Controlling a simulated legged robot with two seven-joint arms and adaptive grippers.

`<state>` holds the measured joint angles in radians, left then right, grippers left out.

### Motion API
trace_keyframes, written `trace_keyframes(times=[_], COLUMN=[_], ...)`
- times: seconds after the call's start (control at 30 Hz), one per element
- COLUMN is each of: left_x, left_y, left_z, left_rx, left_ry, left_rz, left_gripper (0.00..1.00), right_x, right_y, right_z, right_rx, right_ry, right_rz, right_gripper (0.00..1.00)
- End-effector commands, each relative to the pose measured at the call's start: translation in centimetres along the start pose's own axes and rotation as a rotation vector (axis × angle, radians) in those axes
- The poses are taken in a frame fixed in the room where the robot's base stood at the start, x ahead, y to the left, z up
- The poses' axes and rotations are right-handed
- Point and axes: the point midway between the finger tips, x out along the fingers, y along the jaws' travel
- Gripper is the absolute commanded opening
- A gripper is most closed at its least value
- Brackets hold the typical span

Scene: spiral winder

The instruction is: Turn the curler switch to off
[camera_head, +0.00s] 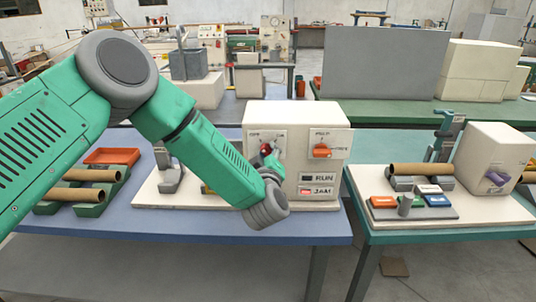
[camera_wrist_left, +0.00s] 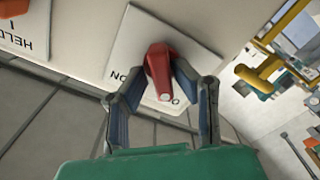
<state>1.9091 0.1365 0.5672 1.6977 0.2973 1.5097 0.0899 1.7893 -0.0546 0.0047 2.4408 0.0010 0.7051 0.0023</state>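The red curler switch (camera_wrist_left: 161,68) is a lever knob on a white plate (camera_wrist_left: 133,33) on the cream machine box (camera_head: 292,118). It also shows in the head view (camera_head: 266,149), partly behind my left arm. In the wrist view ON reads upside down left of the knob, and a partly hidden "O" is by its lower end. My left gripper (camera_wrist_left: 160,74) has its fingers apart, one on each side of the knob. The right fingertip is very close to it or touching. A small gap shows on the left. My right gripper is not in view.
An orange switch (camera_head: 321,151) is on the same box, right of the red one. Below are a RUN panel (camera_head: 318,177) and a red-lit JAM panel (camera_head: 318,191). Brown tubes (camera_head: 92,175) lie on the left; a second bench (camera_head: 440,237) stands right.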

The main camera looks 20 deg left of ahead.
Motion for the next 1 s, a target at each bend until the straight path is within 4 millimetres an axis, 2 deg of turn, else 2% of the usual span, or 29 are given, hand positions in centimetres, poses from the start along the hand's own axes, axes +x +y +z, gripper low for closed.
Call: trace_keyframes(times=[0.57,0.77,1.0], left_x=[-0.2,-3.0,-8.1], left_y=[-0.2,-0.2,-0.2], left_z=[0.1,0.2,0.3], left_rx=[0.004,0.004,0.005], left_ry=[-0.003,-0.006,-0.006], left_rz=[-0.005,-0.003,-0.004], left_gripper=[0.34,0.34,0.34], right_x=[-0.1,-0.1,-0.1], right_y=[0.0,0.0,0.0], right_z=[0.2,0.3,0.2], right_rx=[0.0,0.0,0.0], right_ry=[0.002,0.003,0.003], right_rz=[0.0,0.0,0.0], right_gripper=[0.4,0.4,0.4])
